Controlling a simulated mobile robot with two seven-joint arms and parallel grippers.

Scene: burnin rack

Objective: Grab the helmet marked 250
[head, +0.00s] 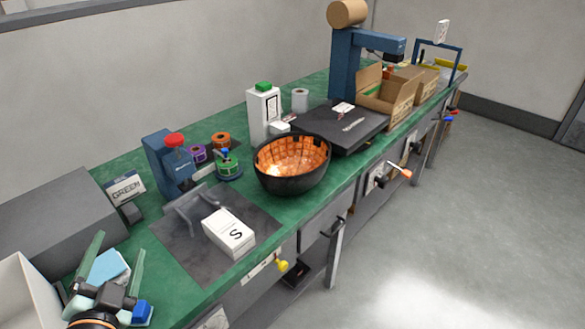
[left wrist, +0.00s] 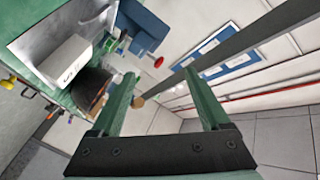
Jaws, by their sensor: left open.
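A round, bowl-like dark helmet (head: 292,182) with an orange, grid-lined inside lies with its opening up near the front edge of the green bench. I cannot read a 250 on it. A dark curved shape in the left wrist view (left wrist: 90,86) looks like the same helmet. My left gripper (head: 119,247) is at the lower left of the head view, far to the left of the helmet. Its two green fingers (left wrist: 158,76) stand apart with nothing held between them. My right gripper is in neither view.
A white box marked S (head: 229,232) lies on a grey mat (head: 178,243) left of the helmet. A black flat unit (head: 340,128) is right behind it. Open floor lies at right.

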